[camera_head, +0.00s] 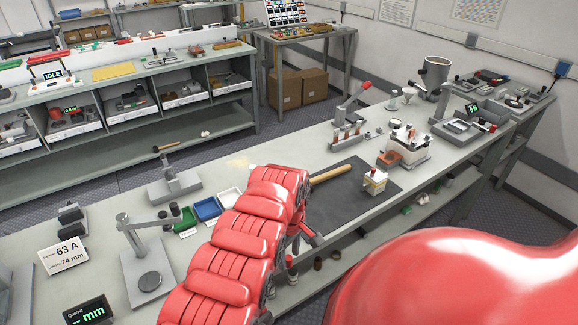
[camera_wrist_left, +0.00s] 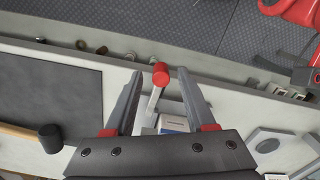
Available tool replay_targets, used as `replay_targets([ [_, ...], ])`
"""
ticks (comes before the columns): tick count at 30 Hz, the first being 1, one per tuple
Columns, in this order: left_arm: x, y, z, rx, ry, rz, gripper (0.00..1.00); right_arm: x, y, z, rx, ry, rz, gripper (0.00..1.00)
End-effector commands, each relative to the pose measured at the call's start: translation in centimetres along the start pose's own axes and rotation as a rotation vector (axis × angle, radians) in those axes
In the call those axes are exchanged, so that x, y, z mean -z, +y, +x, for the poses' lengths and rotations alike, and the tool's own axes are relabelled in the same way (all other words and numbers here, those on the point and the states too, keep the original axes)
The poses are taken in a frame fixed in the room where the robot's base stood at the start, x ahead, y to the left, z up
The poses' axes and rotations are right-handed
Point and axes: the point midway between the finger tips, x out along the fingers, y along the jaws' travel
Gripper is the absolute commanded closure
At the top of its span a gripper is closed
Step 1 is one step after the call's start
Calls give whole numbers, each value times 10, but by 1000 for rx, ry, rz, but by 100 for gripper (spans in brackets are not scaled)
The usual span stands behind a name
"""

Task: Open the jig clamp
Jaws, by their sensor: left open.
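The jig clamp shows in the left wrist view as a pale grey lever with a red knob (camera_wrist_left: 160,75) at its end. A small white and blue part (camera_wrist_left: 172,124) sits at its lower end, mostly hidden by my gripper. My left gripper (camera_wrist_left: 156,88) is open, with one finger on each side of the lever. I cannot tell whether either finger touches it. In the head view my left gripper (camera_head: 302,238) is over the front of the bench, and my red arm hides most of the jig. My right gripper is in neither view.
A dark mat (camera_head: 350,200) with a wooden-handled mallet (camera_head: 330,174) and a small block device (camera_head: 375,182) lies to the right. Blue (camera_head: 207,209) and white (camera_head: 230,198) trays stand to the left. Another red-handled fixture (camera_head: 347,120) stands farther back.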

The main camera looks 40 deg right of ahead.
Motion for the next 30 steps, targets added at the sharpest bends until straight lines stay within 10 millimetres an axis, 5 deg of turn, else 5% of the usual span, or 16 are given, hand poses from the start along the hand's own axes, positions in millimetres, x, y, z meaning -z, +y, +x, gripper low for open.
replay_targets([
  [5,1,1,-16,-4,2,0,45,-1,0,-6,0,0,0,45],
  [14,0,2,-82,-8,3,0,45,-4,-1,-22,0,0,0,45],
  [19,-3,1,-122,-3,-2,1,45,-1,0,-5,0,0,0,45],
  [21,-1,0,-143,1,-1,0,45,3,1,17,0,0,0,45],
  [30,0,0,-173,-1,0,0,45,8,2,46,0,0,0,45],
])
